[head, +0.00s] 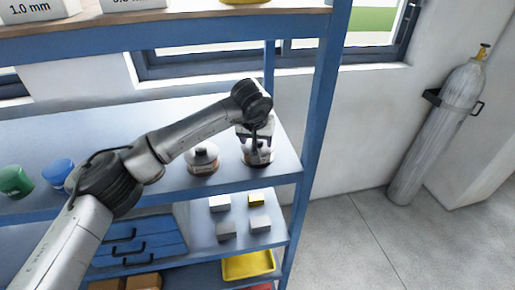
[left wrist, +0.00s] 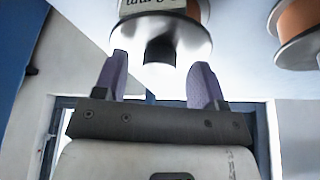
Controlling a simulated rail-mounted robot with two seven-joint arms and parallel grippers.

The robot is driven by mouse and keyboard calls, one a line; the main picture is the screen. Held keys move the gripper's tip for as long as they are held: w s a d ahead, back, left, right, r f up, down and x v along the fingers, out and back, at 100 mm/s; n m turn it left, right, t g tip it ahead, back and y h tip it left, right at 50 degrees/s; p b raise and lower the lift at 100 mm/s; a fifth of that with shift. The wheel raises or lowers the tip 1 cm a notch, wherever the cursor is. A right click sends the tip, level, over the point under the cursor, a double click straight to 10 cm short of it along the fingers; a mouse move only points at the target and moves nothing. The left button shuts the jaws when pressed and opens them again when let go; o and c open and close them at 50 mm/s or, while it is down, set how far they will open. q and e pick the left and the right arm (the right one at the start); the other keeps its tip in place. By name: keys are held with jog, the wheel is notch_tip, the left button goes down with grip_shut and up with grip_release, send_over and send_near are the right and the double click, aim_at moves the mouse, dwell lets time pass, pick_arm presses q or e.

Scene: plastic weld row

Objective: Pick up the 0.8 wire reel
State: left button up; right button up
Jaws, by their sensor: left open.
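A wire reel (head: 258,157) with pale flanges and a copper-brown winding stands on the blue shelf near its right end. My left gripper (head: 254,134) is over it and hides part of it. In the left wrist view, the reel (left wrist: 190,40) has a dark central knob and a partly cut-off label; I cannot read a size. My left gripper (left wrist: 158,75) is open there, its two purple fingers on either side of the knob; I cannot tell whether they touch it. A similar reel (head: 203,158) stands just left; it also shows in the left wrist view (left wrist: 298,30). My right gripper is not in view.
Green (head: 14,182) and blue (head: 57,172) spools lie at the shelf's left. Small boxes (head: 227,230) and a yellow tray (head: 248,265) are below. A blue rack post (head: 318,110) stands to the right. A gas cylinder (head: 437,130) leans by the wall; floor there is clear.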

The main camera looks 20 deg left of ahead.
pick_arm(q)
grip_shut()
dwell(0.7)
jog(key=shift+r, duration=0.1)
dwell(0.4)
